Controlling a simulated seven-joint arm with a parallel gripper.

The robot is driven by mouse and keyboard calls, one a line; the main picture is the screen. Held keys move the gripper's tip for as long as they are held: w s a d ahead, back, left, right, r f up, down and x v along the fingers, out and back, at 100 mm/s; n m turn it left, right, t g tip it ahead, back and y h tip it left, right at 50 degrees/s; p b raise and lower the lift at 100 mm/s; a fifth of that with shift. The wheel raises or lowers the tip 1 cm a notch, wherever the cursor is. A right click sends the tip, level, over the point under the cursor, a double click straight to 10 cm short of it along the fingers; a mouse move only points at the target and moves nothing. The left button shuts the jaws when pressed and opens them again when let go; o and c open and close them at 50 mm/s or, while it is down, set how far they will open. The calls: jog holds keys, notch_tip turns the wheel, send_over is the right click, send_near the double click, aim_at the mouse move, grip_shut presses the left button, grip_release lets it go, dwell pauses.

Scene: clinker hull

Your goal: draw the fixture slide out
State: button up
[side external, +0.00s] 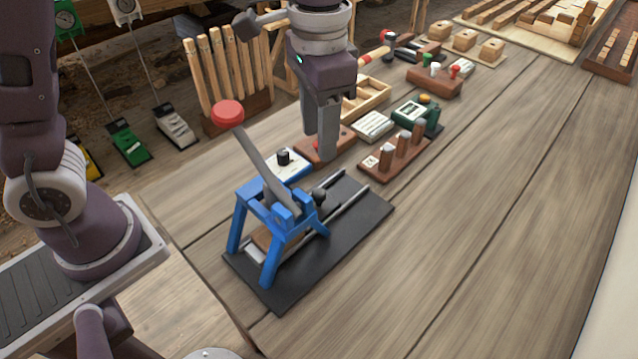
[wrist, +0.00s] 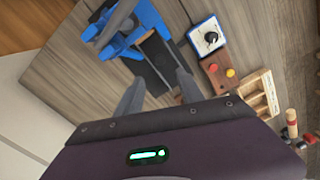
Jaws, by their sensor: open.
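The blue fixture (side external: 283,214) stands on a black base plate (side external: 345,222) with two metal rails; it also shows at the top of the wrist view (wrist: 120,45). Its grey lever (side external: 262,165) is tilted up and ends in a red knob (side external: 227,113). A brown slide (side external: 264,238) sits low under the blue frame, partly hidden by its legs. A dark ball knob (side external: 320,195) shows on the rail side of the frame. My gripper (side external: 325,154) points down above the table behind the rails, apart from the fixture. In the wrist view its fingers (wrist: 158,92) are spread with nothing between them.
A white box with a black dial (side external: 286,163) lies close behind the fixture. A peg block (side external: 395,155) stands to the right. The front right table is clear.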

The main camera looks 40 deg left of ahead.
aim_at(319, 192)
notch_tip(319, 192, down, 12)
jog(key=shift+f, duration=0.1)
grip_shut()
dwell(0.3)
dwell(1.2)
